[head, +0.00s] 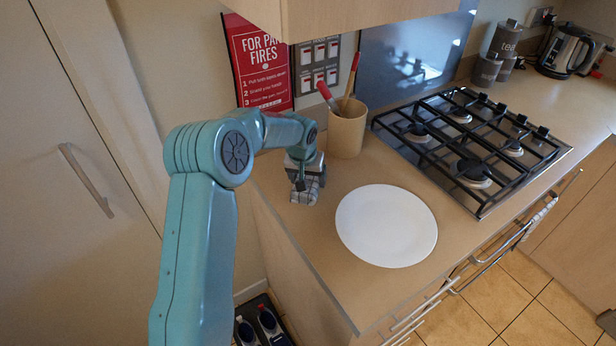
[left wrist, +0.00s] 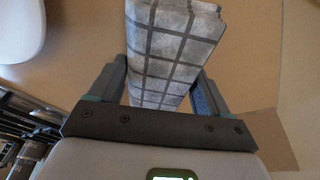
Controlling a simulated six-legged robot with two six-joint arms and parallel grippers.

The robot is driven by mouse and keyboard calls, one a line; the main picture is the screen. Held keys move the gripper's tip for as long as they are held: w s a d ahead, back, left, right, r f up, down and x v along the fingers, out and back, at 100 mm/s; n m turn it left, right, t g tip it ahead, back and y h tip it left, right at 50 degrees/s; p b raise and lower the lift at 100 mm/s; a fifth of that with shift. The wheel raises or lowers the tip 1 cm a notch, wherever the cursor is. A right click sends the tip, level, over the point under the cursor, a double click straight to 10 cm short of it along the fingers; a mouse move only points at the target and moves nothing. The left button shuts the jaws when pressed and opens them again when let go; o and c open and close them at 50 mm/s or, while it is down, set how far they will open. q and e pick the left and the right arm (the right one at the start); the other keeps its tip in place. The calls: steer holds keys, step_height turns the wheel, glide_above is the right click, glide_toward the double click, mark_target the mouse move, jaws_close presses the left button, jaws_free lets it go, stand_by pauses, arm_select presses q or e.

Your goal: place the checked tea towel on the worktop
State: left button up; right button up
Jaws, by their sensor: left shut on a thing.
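The checked tea towel (head: 305,194) is a folded grey bundle with dark lines. It is at the left end of the tan worktop (head: 318,234), left of the white plate. My left gripper (head: 301,181) is shut on the towel from above. In the left wrist view the towel (left wrist: 172,45) sits between the two fingers (left wrist: 160,92), with the worktop (left wrist: 248,60) behind it. I cannot tell whether the towel's underside touches the worktop. My right gripper is not in view.
A white plate (head: 386,226) lies right of the towel. A tan utensil pot (head: 347,130) stands behind, with a black gas hob (head: 470,145) to the right. A cupboard (head: 330,12) hangs above. The worktop in front of the towel is bare.

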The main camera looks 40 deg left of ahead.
arm_select(q)
steer(key=shift+f, duration=0.15)
steer(key=o, duration=0.9)
steer(key=shift+r, duration=0.4)
steer(key=b+v, duration=0.1)
steer(key=v, duration=1)
steer(key=shift+s+d+r, duration=0.15)
steer(key=shift+s+r, duration=0.05)
steer(key=shift+r, duration=0.1)
steer(key=shift+s, duration=0.1)
